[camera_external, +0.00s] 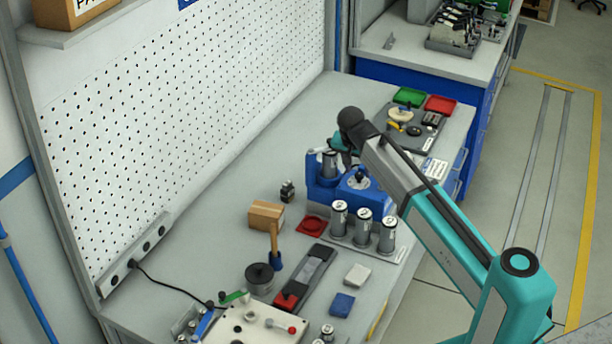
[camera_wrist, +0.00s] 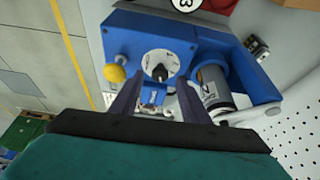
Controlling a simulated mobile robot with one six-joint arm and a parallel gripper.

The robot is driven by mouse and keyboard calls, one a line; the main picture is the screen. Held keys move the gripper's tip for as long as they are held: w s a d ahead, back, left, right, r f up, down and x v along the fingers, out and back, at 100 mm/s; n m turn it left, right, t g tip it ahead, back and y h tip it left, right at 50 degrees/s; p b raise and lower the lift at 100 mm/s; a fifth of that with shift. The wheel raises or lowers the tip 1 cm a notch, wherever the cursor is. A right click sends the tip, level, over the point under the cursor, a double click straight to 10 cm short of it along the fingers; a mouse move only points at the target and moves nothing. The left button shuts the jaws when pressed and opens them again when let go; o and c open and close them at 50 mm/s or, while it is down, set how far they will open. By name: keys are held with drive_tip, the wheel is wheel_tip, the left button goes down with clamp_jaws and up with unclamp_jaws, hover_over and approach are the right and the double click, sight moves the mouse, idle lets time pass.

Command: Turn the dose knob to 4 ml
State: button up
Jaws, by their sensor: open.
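The blue dosing device (camera_external: 325,195) stands on the workbench. In the wrist view its blue housing (camera_wrist: 128,38) carries a round white dial with the black dose knob (camera_wrist: 160,72) at its centre. The dial's marks are too small to read. My gripper (camera_wrist: 158,86) is open, its two dark fingers reaching toward the dial on either side of the knob. I cannot tell how far the fingertips are from it, and no contact shows. In the external view the dial (camera_external: 358,183) shows just below my wrist.
A grey cylinder (camera_wrist: 214,88) stands in the device beside the dial, and a yellow ball knob (camera_wrist: 115,74) sticks out opposite. Several grey canisters (camera_external: 364,226) stand on a rack in front.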

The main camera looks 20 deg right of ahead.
drive_tip(key=b+v, duration=0.2)
drive_tip(key=v, duration=1)
drive_tip(key=shift+b, duration=0.3)
